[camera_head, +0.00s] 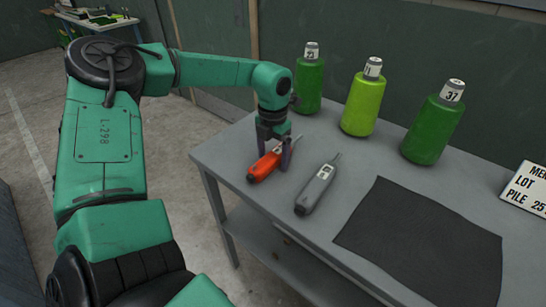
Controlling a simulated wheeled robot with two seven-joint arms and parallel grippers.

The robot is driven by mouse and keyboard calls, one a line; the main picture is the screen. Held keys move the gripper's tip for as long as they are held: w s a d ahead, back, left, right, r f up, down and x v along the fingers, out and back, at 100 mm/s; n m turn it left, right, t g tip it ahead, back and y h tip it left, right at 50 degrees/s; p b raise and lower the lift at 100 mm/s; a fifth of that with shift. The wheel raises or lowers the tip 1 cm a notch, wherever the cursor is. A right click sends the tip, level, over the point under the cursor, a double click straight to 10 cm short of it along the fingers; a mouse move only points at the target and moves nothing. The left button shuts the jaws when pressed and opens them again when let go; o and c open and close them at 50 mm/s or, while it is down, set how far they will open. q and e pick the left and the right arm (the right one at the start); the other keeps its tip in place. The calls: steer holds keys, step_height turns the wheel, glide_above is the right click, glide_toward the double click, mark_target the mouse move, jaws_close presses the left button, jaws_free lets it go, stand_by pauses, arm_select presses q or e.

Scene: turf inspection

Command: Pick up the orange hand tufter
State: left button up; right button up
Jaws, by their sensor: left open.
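The orange hand tufter (261,168) lies on the grey table near its left edge, its thin needle end pointing up and to the right. My left gripper (275,157) is directly over it, pointing down, with its fingers open around the tufter's body. Whether the fingers touch it I cannot tell. A grey hand tufter (315,191) lies just to the right, roughly parallel. My right gripper is not in view.
Three green yarn cones with numbered white tops, left (309,86), middle (362,105) and right (432,130), stand at the table's back. A dark mat (420,245) covers the front right. A white sign (525,189) stands at right. Bare tabletop (345,150) lies between.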

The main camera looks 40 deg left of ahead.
arm_select(q)
jaws_close()
steer(key=shift+r, duration=0.1)
